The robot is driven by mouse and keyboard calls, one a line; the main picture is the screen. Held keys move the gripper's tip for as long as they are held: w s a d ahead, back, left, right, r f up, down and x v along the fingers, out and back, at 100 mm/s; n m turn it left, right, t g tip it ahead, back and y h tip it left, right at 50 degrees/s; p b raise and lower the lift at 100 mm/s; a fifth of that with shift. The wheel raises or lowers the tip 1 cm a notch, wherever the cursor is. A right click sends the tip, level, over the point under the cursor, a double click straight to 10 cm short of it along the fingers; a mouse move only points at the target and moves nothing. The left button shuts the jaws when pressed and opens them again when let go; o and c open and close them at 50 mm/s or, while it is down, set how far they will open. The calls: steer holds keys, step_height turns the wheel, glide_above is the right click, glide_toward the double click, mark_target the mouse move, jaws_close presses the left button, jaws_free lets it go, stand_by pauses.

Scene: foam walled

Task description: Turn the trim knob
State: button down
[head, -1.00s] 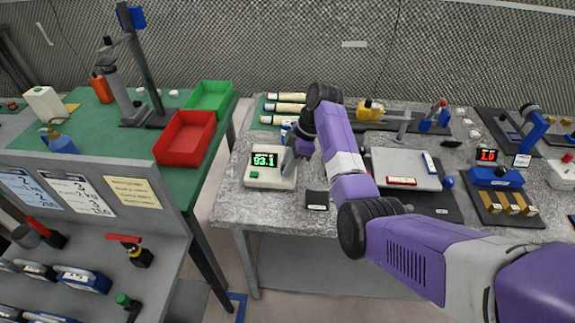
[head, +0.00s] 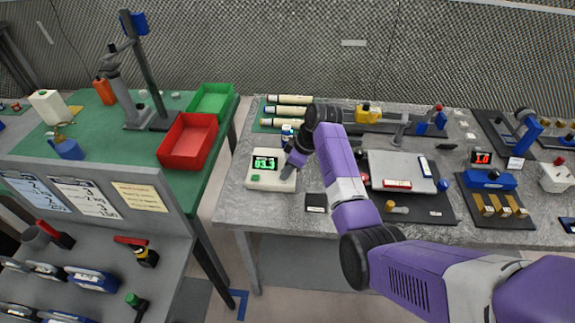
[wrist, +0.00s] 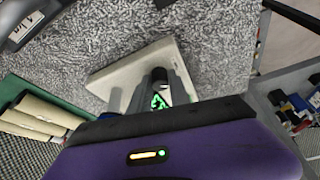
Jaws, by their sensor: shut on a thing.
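A white box-shaped instrument (head: 262,183) with a lit green number display (head: 265,163) and a small green button stands on the grey bench, left of its middle. My gripper (head: 291,168) is down at the right side of this box, beside the display. In the wrist view the two fingers (wrist: 155,95) point at the box (wrist: 120,75), with part of the green display between them. The gripper is shut on the trim knob, which the fingers hide in both views.
A black block (head: 316,202) lies to the front right. A red bin (head: 188,140) sits on the green table at left. The bench (head: 255,213) in front is bare.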

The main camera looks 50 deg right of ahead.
steer(key=m, duration=0.1)
steer(key=m+h, duration=0.1)
steer(key=m, duration=0.2)
steer(key=shift+a+m+h+p, duration=0.25)
steer(key=shift+m+h+p, duration=0.05)
steer(key=shift+p, duration=0.05)
steer(key=m+h, duration=0.2)
steer(key=m, duration=0.3)
steer(key=shift+a, duration=0.15)
steer(key=m, duration=0.2)
steer(key=m+g+h, duration=0.1)
steer(key=m, duration=0.2)
steer(key=shift+w+a+h, duration=0.15)
steer(key=shift+w+h, duration=0.05)
steer(key=shift+h, duration=0.1)
steer(key=m, duration=0.2)
steer(key=m+g+h+b, duration=0.1)
steer(key=m, duration=0.1)
steer(key=shift+w+m+g, duration=0.1)
steer(key=shift+m+g, duration=0.2)
steer(key=shift+m, duration=0.1)
steer(key=c, duration=1.2)
jaws_free()
